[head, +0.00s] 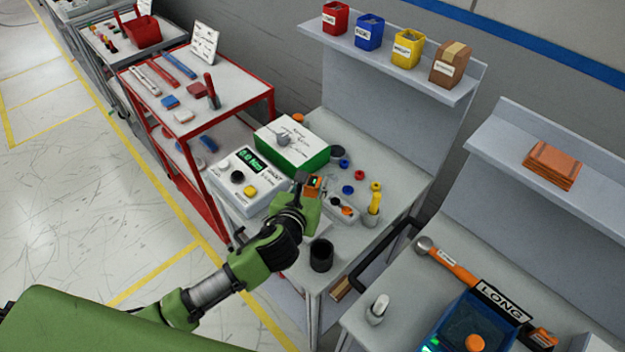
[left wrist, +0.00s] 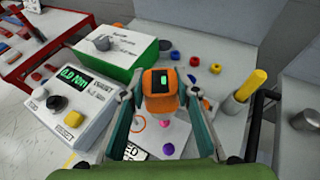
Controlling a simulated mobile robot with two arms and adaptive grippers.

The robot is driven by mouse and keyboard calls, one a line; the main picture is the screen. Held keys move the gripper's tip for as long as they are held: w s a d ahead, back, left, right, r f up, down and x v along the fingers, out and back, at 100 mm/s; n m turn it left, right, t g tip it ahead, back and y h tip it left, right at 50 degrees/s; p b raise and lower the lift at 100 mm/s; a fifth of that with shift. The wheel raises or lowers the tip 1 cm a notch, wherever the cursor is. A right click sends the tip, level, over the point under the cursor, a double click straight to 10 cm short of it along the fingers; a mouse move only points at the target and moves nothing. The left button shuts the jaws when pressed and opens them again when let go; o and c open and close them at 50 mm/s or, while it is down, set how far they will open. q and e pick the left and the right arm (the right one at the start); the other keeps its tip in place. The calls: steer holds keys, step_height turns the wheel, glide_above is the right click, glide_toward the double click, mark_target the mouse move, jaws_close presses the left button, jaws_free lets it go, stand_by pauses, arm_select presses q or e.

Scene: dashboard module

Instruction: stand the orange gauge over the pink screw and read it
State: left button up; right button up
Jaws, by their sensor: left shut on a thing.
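My left gripper (head: 307,190) is shut on the orange gauge (left wrist: 161,95), which has a small green-lit display on top. The gauge also shows in the head view (head: 313,187), above the workbench. In the left wrist view the fingers are on either side of the gauge. The pink screw (left wrist: 167,150) shows on a pale plate (left wrist: 178,135), nearer the bottom of the picture than the gauge and not covered by it. I cannot make out the pink screw in the head view. My right gripper is not in view.
A white tester box (head: 240,183) with a lit display stands left of the gripper, with a green and white box (head: 292,147) behind. A yellow-topped post (head: 373,203) stands right, a black cup (head: 321,255) in front. Several coloured caps lie behind.

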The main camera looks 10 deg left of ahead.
arm_select(q)
steer(key=shift+f, duration=0.8)
steer(key=shift+f+b, duration=0.95)
steer(key=shift+f, duration=0.5)
steer(key=shift+f+b, duration=0.55)
steer(key=shift+f, duration=0.65)
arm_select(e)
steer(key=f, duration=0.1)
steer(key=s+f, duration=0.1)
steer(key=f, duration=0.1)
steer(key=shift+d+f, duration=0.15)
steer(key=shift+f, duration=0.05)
arm_select(q)
steer(key=shift+p, duration=0.35)
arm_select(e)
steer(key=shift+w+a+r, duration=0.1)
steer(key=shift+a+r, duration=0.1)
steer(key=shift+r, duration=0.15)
arm_select(q)
steer(key=shift+f+b, duration=0.3)
steer(key=shift+f, duration=0.2)
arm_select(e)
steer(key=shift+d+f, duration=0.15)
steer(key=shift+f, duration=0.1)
arm_select(q)
steer(key=o, duration=1.4)
steer(key=shift+c, duration=0.2)
